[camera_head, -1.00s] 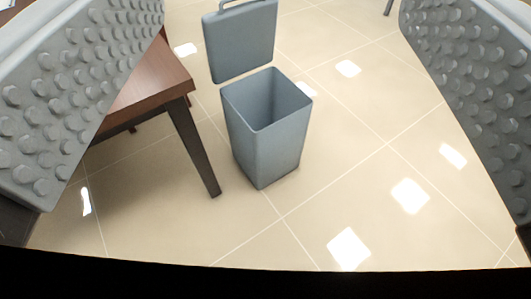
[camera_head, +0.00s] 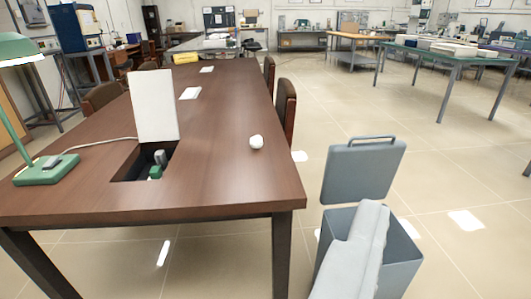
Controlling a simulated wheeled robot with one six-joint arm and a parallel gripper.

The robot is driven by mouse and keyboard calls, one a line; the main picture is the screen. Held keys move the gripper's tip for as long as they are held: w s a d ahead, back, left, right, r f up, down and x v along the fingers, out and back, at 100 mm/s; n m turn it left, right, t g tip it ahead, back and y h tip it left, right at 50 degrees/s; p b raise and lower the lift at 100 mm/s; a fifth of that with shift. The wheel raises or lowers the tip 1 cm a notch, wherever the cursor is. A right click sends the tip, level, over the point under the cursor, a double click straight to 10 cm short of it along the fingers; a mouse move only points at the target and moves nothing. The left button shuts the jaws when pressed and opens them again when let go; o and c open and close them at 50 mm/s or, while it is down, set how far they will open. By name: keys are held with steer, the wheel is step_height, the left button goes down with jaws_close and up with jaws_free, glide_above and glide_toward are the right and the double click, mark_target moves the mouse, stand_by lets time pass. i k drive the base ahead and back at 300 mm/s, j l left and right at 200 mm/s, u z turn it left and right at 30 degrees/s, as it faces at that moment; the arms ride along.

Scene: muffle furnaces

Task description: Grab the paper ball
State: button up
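The paper ball (camera_head: 256,142) is a small white crumpled lump lying on the brown table (camera_head: 225,185), near its right edge. No gripper is around it or touching it. A pale grey part (camera_head: 355,255), perhaps of my gripper or arm, juts up from the bottom edge, right of the table and well apart from the ball in the picture. It overlaps the grey bin. No open gap between fingers shows, and I cannot tell whether the gripper is open or shut.
The grey bin (camera_head: 398,265) stands open right of the table, its lid (camera_head: 362,172) raised. A white upright panel (camera_head: 154,105) stands by a socket recess (camera_head: 148,164) in the tabletop. A green lamp (camera_head: 48,170) is at left.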

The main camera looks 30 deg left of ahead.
mark_target(257, 142)
steer(key=i+u, duration=0.35)
steer(key=i, duration=0.2)
steer(key=i+l+u, duration=0.3)
steer(key=i, duration=0.25)
steer(key=i+j, duration=0.05)
